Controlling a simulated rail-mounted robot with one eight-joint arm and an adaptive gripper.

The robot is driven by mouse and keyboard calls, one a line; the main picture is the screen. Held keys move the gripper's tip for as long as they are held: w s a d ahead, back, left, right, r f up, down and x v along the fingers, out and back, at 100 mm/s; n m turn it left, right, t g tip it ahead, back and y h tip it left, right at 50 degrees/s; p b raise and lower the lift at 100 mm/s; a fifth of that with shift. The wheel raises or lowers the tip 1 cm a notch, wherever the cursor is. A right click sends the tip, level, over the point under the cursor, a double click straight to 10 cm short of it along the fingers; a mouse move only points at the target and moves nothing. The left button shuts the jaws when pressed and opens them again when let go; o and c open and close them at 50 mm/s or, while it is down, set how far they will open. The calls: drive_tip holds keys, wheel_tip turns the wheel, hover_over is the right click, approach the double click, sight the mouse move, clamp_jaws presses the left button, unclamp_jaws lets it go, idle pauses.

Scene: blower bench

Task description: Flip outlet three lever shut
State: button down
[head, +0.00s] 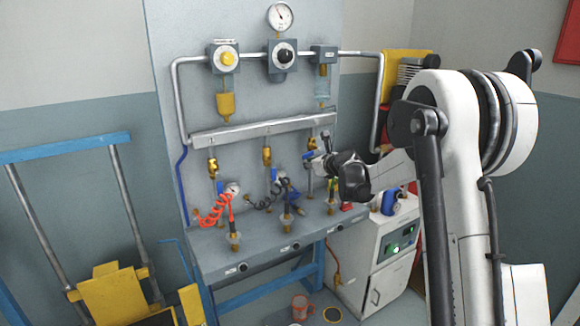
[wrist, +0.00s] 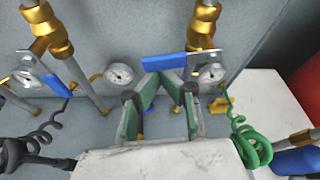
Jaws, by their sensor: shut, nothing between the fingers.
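The outlet three valve, with its brass body (wrist: 203,22), is the rightmost of the row. Its blue lever (wrist: 170,66) points left across the pipe in the wrist view, close to level. My gripper (wrist: 162,80) is shut and empty, with its fingertips right at the lever's underside; I cannot tell whether they touch it. In the head view my gripper (head: 318,160) is in front of the third outlet and hides most of its lever. The brass valve (head: 312,144) shows just above it.
A neighbouring brass valve (wrist: 45,25) with a blue lever (wrist: 55,86) stands to the left. Gauges (wrist: 119,74) and a green coiled hose (wrist: 253,145) are close to my fingers. The grey bench (head: 215,255) and white cabinet (head: 360,265) lie below.

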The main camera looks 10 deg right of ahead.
drive_tip(key=shift+d, duration=0.2)
drive_tip(key=shift+s+a, duration=0.25)
drive_tip(key=shift+a, duration=0.5)
drive_tip(key=shift+s, duration=0.1)
drive_tip(key=v, duration=1)
drive_tip(key=shift+p, duration=0.4)
